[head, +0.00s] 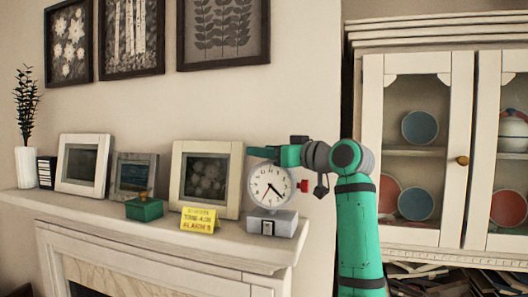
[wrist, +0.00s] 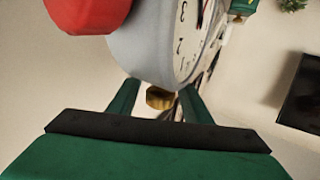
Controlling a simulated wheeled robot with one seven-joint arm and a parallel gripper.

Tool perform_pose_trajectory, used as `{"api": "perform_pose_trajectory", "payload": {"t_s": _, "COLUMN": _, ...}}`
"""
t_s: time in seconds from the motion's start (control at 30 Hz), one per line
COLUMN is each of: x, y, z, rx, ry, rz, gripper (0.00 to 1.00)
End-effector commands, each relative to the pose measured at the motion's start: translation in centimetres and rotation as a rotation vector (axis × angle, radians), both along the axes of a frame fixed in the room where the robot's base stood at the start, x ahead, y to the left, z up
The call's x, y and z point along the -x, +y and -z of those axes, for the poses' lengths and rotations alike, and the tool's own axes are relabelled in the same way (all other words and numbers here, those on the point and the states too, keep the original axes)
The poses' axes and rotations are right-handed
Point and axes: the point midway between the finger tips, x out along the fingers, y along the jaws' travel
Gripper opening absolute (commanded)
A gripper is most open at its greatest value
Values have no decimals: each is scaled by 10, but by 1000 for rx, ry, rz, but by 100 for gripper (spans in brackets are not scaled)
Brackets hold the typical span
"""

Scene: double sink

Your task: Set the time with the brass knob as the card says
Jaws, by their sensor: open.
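A round alarm clock (head: 272,186) with a white dial stands on a grey base (head: 269,224) at the mantel's right end. One hand points lower right, the other lower left. A red knob (head: 304,186) sticks out at its right side; it shows large in the wrist view (wrist: 88,12). A small brass knob (wrist: 160,98) shows beside the clock's rim. My gripper (wrist: 160,88) is open, its fingers on either side of the brass knob; contact cannot be told. The yellow card (head: 200,220) has lettering too small to read surely.
The mantel shelf (head: 235,236) also holds a green box (head: 145,209) with a brass-coloured top piece, framed pictures (head: 206,180) behind the card, and a white vase (head: 27,167). A glass-door cabinet (head: 455,150) stands right of my arm. Open air lies in front of the mantel.

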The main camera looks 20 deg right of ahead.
Motion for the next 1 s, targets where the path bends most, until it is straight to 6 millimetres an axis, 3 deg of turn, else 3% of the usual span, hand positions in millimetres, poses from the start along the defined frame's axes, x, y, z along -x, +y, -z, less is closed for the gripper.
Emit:
{"api": "perform_pose_trajectory", "payload": {"t_s": 0.37, "x": -5, "y": 2, "z": 0, "rx": 1, "ry": 0, "rz": 0, "gripper": 45}}
{"api": "perform_pose_trajectory", "payload": {"t_s": 0.53, "x": -5, "y": 2, "z": 0, "rx": 1, "ry": 0, "rz": 0, "gripper": 6}}
{"api": "perform_pose_trajectory", "payload": {"t_s": 0.57, "x": -5, "y": 2, "z": 0, "rx": 1, "ry": 0, "rz": 0, "gripper": 3}}
{"api": "perform_pose_trajectory", "payload": {"t_s": 1.0, "x": -6, "y": 0, "z": 0, "rx": 2, "ry": -2, "rz": 83, "gripper": 3}}
